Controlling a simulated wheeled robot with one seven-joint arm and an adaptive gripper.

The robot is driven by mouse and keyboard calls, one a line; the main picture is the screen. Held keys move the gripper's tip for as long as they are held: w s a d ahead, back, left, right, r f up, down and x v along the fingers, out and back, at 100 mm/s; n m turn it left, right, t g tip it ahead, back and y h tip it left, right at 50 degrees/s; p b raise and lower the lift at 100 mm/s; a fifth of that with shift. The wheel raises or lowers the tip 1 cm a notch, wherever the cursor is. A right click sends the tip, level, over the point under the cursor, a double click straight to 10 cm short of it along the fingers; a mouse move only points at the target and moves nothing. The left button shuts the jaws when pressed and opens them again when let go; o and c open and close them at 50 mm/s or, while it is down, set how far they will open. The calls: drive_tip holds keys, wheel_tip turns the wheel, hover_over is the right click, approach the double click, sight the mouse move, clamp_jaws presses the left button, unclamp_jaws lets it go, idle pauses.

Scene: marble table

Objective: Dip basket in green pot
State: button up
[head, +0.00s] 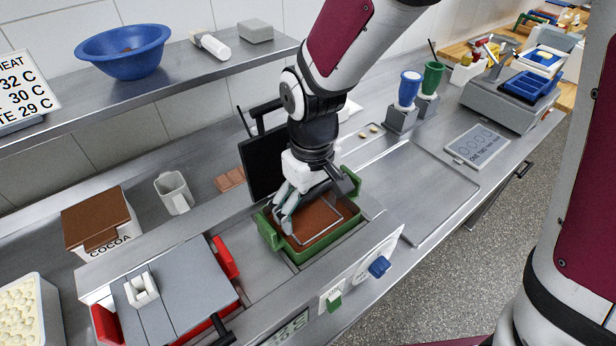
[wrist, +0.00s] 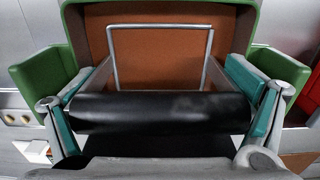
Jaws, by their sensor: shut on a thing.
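The green pot (head: 272,238) is rectangular, with a handle at each end, and holds brown liquid that looks like chocolate. It also shows in the wrist view (wrist: 34,82). The basket shows as a thin grey wire frame (head: 338,222) over the brown liquid, inside the pot's rim; in the wrist view the wire (wrist: 160,27) stands out against the brown. How deep it sits is hard to tell. My gripper (head: 287,212) is over the pot and shut on the basket, with the black handle (wrist: 160,108) across between its teal-padded fingers. The basket's lower part is hidden.
A grey-lidded red pot (head: 180,290) stands to the left of the green pot. A black upright panel (head: 262,165) stands behind it. A flat metal tray (head: 430,190) lies at the right. A shelf with a blue bowl (head: 124,50) runs above the counter at the back left.

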sight(311, 194)
idle(0.3)
drive_tip(key=shift+s+r+p, duration=0.1)
drive_tip(key=shift+r+p, duration=0.95)
drive_tip(key=shift+r, duration=0.65)
drive_tip(key=shift+r+p, duration=1.8)
drive_tip(key=shift+r, duration=1.85)
drive_tip(key=shift+r, duration=0.1)
drive_tip(key=shift+r+p, duration=0.9)
drive_tip(key=shift+r, duration=1)
